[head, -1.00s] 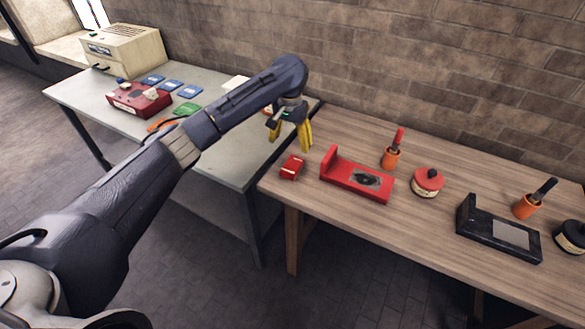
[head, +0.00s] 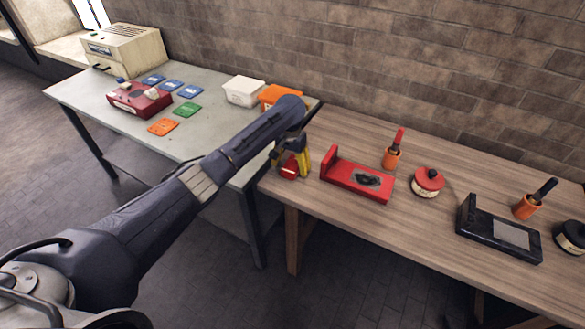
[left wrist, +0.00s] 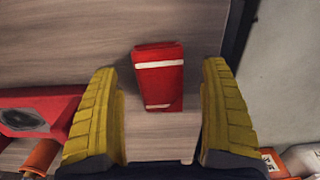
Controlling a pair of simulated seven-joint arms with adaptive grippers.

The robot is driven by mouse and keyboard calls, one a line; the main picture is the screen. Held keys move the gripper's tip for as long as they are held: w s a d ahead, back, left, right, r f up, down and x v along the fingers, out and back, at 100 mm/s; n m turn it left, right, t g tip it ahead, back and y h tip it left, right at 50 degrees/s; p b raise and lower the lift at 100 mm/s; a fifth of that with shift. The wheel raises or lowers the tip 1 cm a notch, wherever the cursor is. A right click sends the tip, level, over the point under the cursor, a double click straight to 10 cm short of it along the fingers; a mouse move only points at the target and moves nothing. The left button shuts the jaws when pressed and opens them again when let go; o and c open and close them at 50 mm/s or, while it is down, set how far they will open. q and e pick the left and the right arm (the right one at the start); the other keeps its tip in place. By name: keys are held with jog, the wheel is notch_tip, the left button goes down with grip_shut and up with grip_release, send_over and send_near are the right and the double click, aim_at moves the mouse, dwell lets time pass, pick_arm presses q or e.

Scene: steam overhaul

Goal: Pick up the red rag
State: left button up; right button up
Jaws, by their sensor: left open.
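The red rag (head: 289,170) is a small folded red bundle with white stripes, lying near the left end of the wooden table. In the left wrist view the rag (left wrist: 159,77) lies on the wood ahead of and between the fingers, with gaps on both sides. My left gripper (head: 294,165) has yellow fingers and is at the rag, partly covering it in the head view. The left gripper (left wrist: 160,120) is open and empty. My right gripper is not in view.
Right of the rag stand a red holder (head: 356,182), an orange cup (head: 392,158), a red-lidded round tin (head: 428,182) and a black holder (head: 498,230). The grey table (head: 215,150) on the left bears a white bin (head: 244,92), an orange bin (head: 279,96) and a red box (head: 139,99).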

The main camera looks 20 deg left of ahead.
pick_arm(q)
jog(key=shift+f, duration=0.9)
jog(key=shift+c, duration=0.2)
jog(key=c, duration=1.2)
